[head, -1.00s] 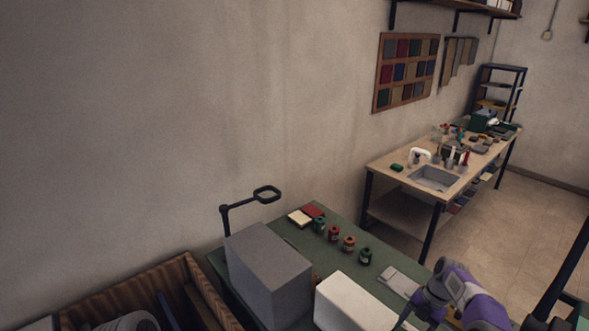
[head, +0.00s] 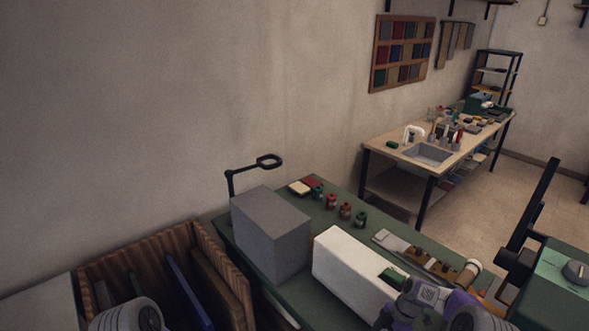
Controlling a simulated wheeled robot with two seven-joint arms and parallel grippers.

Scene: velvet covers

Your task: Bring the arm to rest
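My purple and grey arm (head: 435,300) shows at the bottom right, in front of the white block (head: 345,268). Its dark gripper parts are low in the picture and partly cut off by the bottom edge. I cannot tell whether that gripper is open or shut, or whether it holds anything. A grey rounded link of mine shows at the bottom left. My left gripper is not in view.
A green table (head: 330,210) bears a grey block (head: 270,235), several small jars (head: 345,211) and a black stand (head: 255,167). A wooden crate (head: 110,265) with upright panels stands left. A green machine (head: 555,290) is right. A workbench (head: 400,150) stands behind, with floor between.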

